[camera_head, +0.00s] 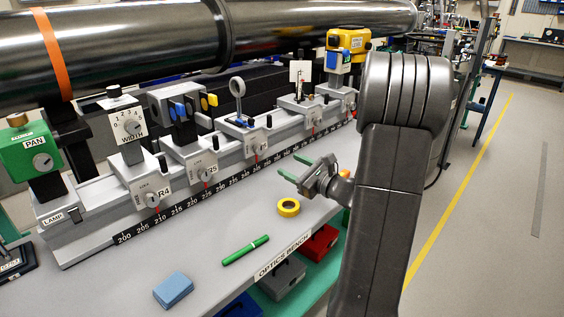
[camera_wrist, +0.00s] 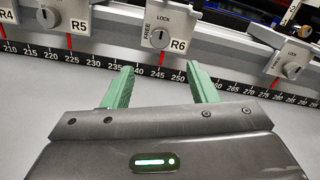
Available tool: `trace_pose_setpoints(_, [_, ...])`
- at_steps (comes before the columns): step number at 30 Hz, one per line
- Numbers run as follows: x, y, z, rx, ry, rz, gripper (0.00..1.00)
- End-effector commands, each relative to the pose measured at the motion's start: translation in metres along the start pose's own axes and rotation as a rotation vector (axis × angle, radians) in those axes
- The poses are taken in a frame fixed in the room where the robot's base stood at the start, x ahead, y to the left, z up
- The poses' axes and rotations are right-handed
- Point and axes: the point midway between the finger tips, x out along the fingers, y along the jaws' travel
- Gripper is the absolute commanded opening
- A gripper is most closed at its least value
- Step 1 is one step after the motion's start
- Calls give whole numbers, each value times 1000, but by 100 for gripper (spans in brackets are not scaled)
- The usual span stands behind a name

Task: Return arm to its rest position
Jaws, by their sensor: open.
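My gripper (camera_head: 301,170) is held above the grey optics bench (camera_head: 215,225), in front of the rail. Its two green fingers stand apart with nothing between them. In the wrist view my gripper (camera_wrist: 160,86) points at the rail's black scale (camera_wrist: 160,76), near the R6 carrier (camera_wrist: 163,28). My dark arm comes down the right side of the head view and hides part of the bench's right end. I cannot tell how far the fingertips are from the rail.
The bench holds a yellow tape roll (camera_head: 288,207), a green marker (camera_head: 245,250) and a blue block (camera_head: 173,290). Carriers with a green PAN lamp (camera_head: 32,155), a ring holder (camera_head: 238,95) and a yellow device (camera_head: 348,42) line the rail. Open floor (camera_head: 500,200) lies right.

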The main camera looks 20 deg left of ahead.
Motion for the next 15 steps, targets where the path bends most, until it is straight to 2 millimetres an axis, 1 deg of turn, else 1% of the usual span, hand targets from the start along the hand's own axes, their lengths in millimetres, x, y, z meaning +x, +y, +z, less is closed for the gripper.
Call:
trace_pose_setpoints(4, [-8, 0, 0, 0, 0, -1, 53])
trace_pose_setpoints(15, [-6, 0, 0, 0, 0, 1, 53])
